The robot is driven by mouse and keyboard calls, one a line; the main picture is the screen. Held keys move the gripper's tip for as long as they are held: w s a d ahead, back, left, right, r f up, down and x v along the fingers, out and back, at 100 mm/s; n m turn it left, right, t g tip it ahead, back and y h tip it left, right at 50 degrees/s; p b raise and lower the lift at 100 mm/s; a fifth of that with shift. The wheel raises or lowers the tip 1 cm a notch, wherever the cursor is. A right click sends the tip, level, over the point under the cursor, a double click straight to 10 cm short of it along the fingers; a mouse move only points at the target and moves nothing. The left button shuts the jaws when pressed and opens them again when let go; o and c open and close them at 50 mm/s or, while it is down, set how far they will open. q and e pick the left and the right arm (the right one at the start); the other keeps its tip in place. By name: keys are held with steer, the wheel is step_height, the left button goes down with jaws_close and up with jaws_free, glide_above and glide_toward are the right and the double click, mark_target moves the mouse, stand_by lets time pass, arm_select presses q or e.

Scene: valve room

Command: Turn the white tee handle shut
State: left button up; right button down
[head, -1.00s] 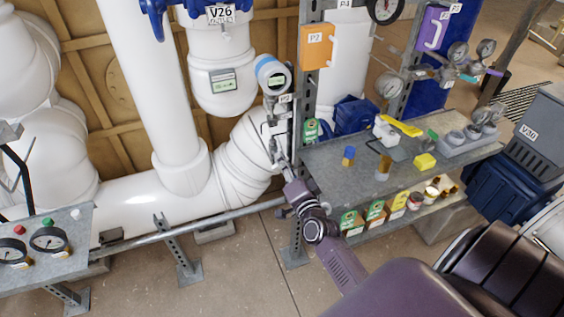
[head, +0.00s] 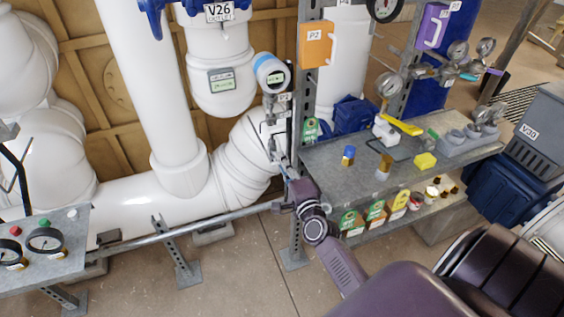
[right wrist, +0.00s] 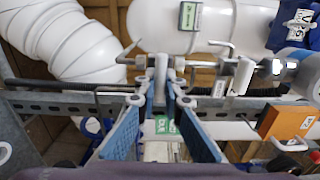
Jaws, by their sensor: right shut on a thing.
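The white tee handle (right wrist: 161,74) shows in the right wrist view as a pale upright bar with a thin crossing rod, on small pipework. My right gripper (right wrist: 161,92) has its blue-padded fingers on either side of this bar and is shut on it. In the head view my right gripper (head: 284,166) reaches up to the slim pipework below the round blue-and-white transmitter (head: 270,73). The handle itself is too small and too covered to make out there. My left gripper is in neither view.
A steel post with an orange P2 box (head: 316,44) stands right of the gripper. A bench (head: 330,160) carries gauges and loose fittings. Large white pipes (head: 180,130) fill the left. A low rail (head: 190,229) runs across the front.

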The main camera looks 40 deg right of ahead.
stand_by(0.3)
steer(key=c, duration=2)
jaws_free()
steer(key=shift+c, duration=0.2)
steer(key=v, duration=1.2)
steer(key=shift+f, duration=0.2)
steer(key=s+a+f+n+g+y, duration=0.1)
steer(key=s+a+f+n+g, duration=0.2)
steer(key=f, duration=0.8)
steer(key=s+a+f+n+g+y, duration=0.2)
steer(key=s+a+f+n, duration=0.15)
steer(key=f, duration=0.65)
steer(key=s+a+f+n+g+y, duration=0.1)
steer(key=s+a+f+n+g, duration=0.3)
steer(key=f, duration=0.7)
steer(key=s+f+n+g, duration=0.2)
steer(key=s+f+n, duration=0.2)
steer(key=s, duration=0.5)
steer(key=s+a+f+n+g, duration=0.1)
steer(key=s+f+n+g, duration=0.2)
steer(key=s+f, duration=0.6)
steer(key=s+f+n+g, duration=0.2)
steer(key=s+f+n, duration=0.4)
steer(key=s, duration=0.5)
steer(key=shift+a+f, duration=0.2)
steer(key=shift+f, duration=0.05)
